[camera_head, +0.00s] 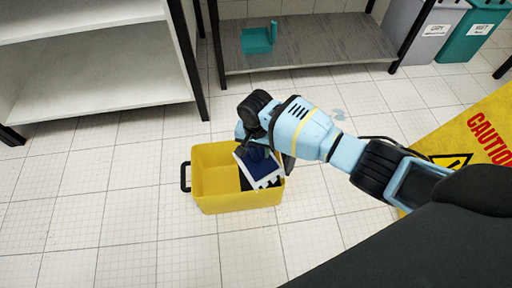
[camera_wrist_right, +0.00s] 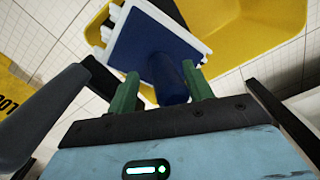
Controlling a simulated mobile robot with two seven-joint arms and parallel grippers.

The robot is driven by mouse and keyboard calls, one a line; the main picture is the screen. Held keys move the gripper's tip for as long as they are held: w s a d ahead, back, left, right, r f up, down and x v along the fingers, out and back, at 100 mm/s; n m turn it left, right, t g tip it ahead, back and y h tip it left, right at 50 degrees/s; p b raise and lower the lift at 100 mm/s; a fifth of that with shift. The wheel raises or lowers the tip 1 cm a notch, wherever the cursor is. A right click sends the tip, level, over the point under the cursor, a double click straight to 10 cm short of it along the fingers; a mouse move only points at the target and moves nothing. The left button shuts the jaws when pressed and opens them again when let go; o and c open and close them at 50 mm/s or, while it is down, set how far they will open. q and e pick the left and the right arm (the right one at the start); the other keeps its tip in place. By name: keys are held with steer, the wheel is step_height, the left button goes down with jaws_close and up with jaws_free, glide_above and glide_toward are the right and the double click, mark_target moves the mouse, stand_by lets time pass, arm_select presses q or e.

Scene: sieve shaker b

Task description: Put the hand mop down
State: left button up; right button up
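The hand mop has a dark blue pad with a white edge and a blue handle. In the head view its pad (camera_head: 258,166) is tilted at the right end of a yellow bucket (camera_head: 238,200). In the right wrist view the mop pad (camera_wrist_right: 150,45) is ahead of the fingers. My right gripper (camera_head: 254,148) is above the bucket. In the wrist view the green fingers of this gripper (camera_wrist_right: 160,82) stand either side of the mop handle, with a gap on the left side, so it looks open around it. Whether the mop rests on the bucket is unclear. My left gripper is out of view.
A white shelf (camera_head: 100,80) stands at the left. A grey low shelf (camera_head: 310,45) at the back holds a teal dustpan-like item (camera_head: 258,40). A yellow caution sign (camera_head: 470,130) and bins (camera_head: 425,30) are at the right. Tiled floor around the bucket is clear.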

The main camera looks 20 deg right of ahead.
steer(key=shift+r, duration=0.1)
steer(key=shift+r, duration=0.25)
step_height(320, 180, up, 12)
steer(key=p, duration=0.6)
steer(key=shift+r, duration=0.1)
